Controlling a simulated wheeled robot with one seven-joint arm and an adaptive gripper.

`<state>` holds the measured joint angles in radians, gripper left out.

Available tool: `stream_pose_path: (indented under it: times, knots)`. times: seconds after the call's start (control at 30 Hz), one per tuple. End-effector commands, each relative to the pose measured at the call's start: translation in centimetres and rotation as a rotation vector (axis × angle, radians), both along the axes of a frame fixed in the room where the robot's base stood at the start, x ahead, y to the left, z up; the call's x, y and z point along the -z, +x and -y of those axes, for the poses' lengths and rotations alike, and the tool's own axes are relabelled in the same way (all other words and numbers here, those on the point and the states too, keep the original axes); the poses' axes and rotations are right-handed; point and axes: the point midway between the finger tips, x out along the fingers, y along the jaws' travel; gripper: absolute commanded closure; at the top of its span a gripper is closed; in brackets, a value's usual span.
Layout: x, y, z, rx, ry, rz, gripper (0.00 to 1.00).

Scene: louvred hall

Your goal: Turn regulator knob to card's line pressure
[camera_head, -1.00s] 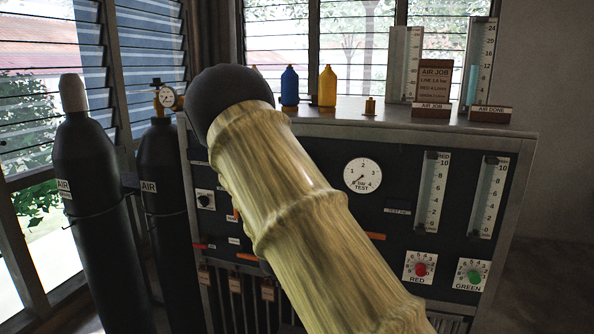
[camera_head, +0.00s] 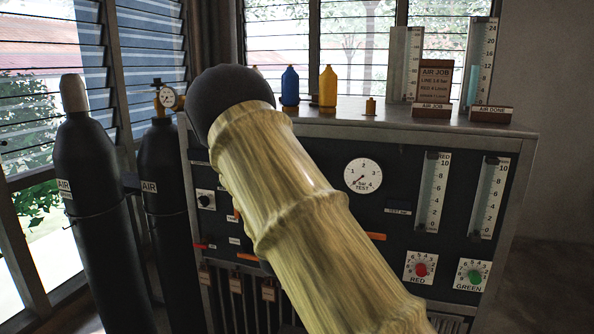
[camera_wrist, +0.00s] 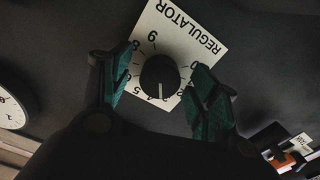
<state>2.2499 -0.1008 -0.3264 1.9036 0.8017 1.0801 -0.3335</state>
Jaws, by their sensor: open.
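The regulator knob (camera_wrist: 159,77) is black and round, on a white plate (camera_wrist: 188,30) marked REGULATOR, seen rotated in the wrist view. Its white pointer line points to the bottom of the picture, among small numbers partly too blurred to read. My gripper (camera_wrist: 160,66) is open, its green-padded fingers on either side of the knob, with gaps visible. The AIR JOB card (camera_head: 435,82) stands on the panel's top. Its line pressure looks like 3.6 bar, but the print is small. The TEST gauge (camera_head: 363,177) needle points lower left. My arm hides the knob in the head view.
Red (camera_head: 420,269) and green (camera_head: 474,275) knobs sit at the panel's lower right, below two flow tubes. Blue (camera_head: 290,87) and yellow (camera_head: 327,87) bottles stand on top. Two dark AIR cylinders (camera_head: 92,190) stand left. A gauge (camera_wrist: 14,108) is left of the gripper in the wrist view.

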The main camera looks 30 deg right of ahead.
Motion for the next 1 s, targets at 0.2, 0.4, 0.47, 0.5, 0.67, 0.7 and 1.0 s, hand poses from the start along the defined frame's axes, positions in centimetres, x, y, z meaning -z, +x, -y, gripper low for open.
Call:
stream_pose_path:
  times: [0.2, 0.4, 0.47, 0.5, 0.67, 0.7, 1.0]
  knots:
    - [-0.1, -0.5, -0.7, -0.001, 0.0, 0.0, 0.39]
    - [-0.2, -1.7, -2.0, 0.0, -0.001, 0.001, 0.39]
    - [-0.2, -2.0, -2.4, 0.0, -0.001, 0.001, 0.39]
    - [-0.1, -2.3, -2.6, 0.0, -0.001, 0.001, 0.39]
    - [-0.1, -3.2, -3.8, -0.001, 0.0, 0.0, 0.39]
    - [-0.1, -3.5, -4.0, -0.001, 0.0, -0.001, 0.39]
    - [0.0, -4.6, -5.3, 0.001, 0.0, 0.0, 0.39]
